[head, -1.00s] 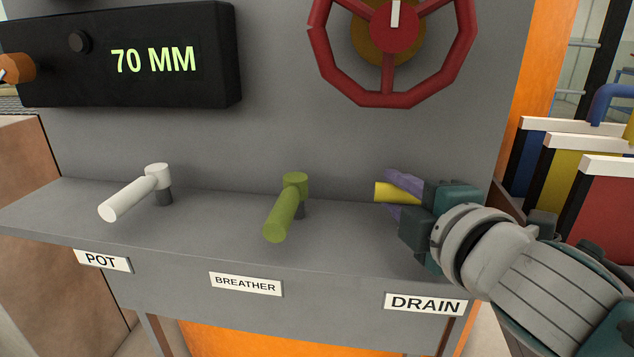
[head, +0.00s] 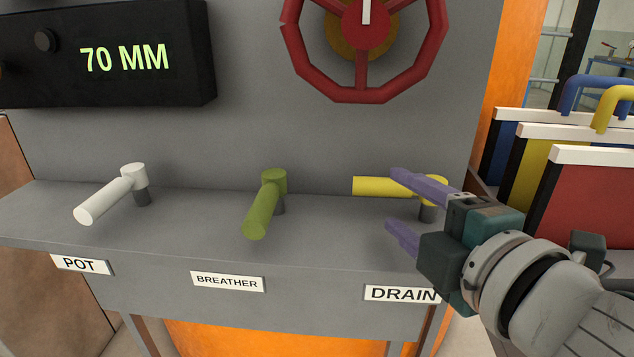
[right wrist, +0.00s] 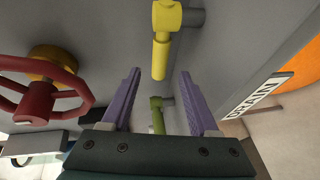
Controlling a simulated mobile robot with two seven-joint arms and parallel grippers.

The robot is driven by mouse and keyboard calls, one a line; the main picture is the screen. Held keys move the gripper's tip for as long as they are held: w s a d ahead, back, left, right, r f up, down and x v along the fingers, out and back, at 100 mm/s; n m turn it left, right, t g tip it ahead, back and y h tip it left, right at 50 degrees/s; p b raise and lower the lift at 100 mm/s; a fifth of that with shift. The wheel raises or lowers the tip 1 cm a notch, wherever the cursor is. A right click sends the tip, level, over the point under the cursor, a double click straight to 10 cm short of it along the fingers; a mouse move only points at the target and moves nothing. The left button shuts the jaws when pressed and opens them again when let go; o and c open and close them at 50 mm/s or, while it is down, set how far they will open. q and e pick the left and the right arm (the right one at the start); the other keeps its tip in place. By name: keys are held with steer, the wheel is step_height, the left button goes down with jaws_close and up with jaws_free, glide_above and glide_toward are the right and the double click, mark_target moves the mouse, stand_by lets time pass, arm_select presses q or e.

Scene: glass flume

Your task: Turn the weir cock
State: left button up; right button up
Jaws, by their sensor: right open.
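Three levers stand on a grey ledge: a white one (head: 105,200) above a POT plate (head: 80,265), a green one (head: 262,208) above a BREATHER plate (head: 228,282), and a yellow one (head: 375,186) above a DRAIN plate (head: 400,294). No plate in view reads weir. The yellow lever points left, its pivot partly behind a finger. My right gripper (head: 393,200) is open and empty in front of the yellow lever, its purple fingers apart. In the right wrist view the yellow lever (right wrist: 160,50) lies ahead, between the finger lines, not clasped. My left gripper is not in view.
A red handwheel (head: 429,60) is on the grey panel above the levers. A black display (head: 200,60) reads 70 MM. Blue, yellow and red panels (head: 590,200) with white tops stand at the right. The ledge in front of the levers is clear.

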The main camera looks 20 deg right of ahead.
steer(key=shift+s+a+r, duration=0.1)
steer(key=shift+s+r, duration=0.05)
steer(key=shift+s, duration=0.55)
steer(key=shift+s+a+r, duration=0.1)
steer(key=shift+s+r, duration=0.05)
steer(key=shift+s, duration=0.55)
steer(key=s+a+r+m+g+y+p, duration=0.1)
steer(key=s+a+r+m+g+p, duration=0.1)
steer(key=s+r+m+g+p, duration=0.6)
steer(key=s+a+r+m+g+y+p, duration=0.1)
steer(key=s+a+r+m+g+p, duration=0.15)
steer(key=s+m+g+p, duration=0.6)
step_height(320, 180, up, 35)
steer(key=d+n+t+p, duration=0.1)
steer(key=t+p, duration=0.3)
steer(key=p, duration=3.4)
steer(key=shift+s+d+r+n, duration=0.15)
steer(key=shift+s+n, duration=0.25)
steer(key=shift+n, duration=0.35)
